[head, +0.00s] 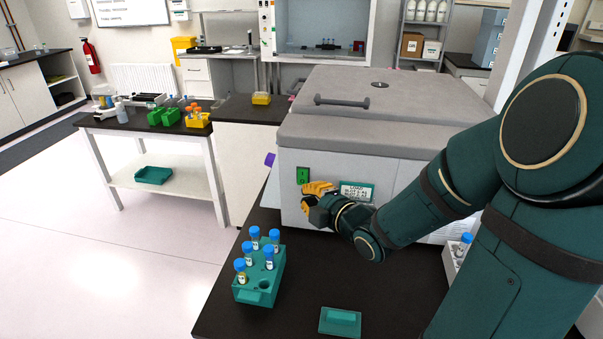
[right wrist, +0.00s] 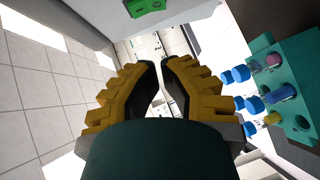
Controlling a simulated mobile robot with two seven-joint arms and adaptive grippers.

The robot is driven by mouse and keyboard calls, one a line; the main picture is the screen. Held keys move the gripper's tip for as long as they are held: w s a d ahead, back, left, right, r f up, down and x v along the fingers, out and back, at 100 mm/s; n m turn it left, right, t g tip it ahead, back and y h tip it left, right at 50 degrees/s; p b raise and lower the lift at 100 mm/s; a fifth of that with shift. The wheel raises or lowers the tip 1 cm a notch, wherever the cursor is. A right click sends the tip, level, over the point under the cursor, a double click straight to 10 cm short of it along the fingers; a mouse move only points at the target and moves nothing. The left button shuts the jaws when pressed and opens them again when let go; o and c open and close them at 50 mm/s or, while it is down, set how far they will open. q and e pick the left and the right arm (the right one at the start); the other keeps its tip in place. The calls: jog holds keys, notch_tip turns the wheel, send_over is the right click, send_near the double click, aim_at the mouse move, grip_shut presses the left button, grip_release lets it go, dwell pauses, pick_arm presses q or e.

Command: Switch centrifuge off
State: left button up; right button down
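The centrifuge (head: 352,160) is a large grey box with a closed lid and a dark handle, standing on the black bench. A green switch (head: 303,175) is on the left of its front face, and a green-framed display panel (head: 357,192) is to the right. My right gripper (head: 306,197) has yellow fingers and is just below and in front of the switch; I cannot tell if it touches the front. In the right wrist view its fingers (right wrist: 159,66) are drawn almost together with nothing between them, and a green part (right wrist: 146,8) shows at the top. My left gripper is out of view.
A teal rack (head: 258,282) with several blue-capped tubes stands on the bench left of my right arm. A small teal block (head: 340,321) lies near the front. A white rack (head: 452,262) is partly behind my arm.

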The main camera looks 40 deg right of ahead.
aim_at(303, 177)
jog(key=w+d+p, duration=0.1)
jog(key=w+p, duration=0.1)
jog(key=w+d+f+p, duration=0.1)
jog(key=w, duration=0.1)
jog(key=w+p, duration=0.2)
jog(key=shift+w+d+f+p, duration=0.25)
jog(key=shift+d+f+p, duration=0.05)
jog(key=shift+d+f, duration=0.1)
jog(key=shift+w+d+f, duration=0.1)
jog(key=shift+w+d, duration=0.1)
jog(key=shift+d, duration=0.15)
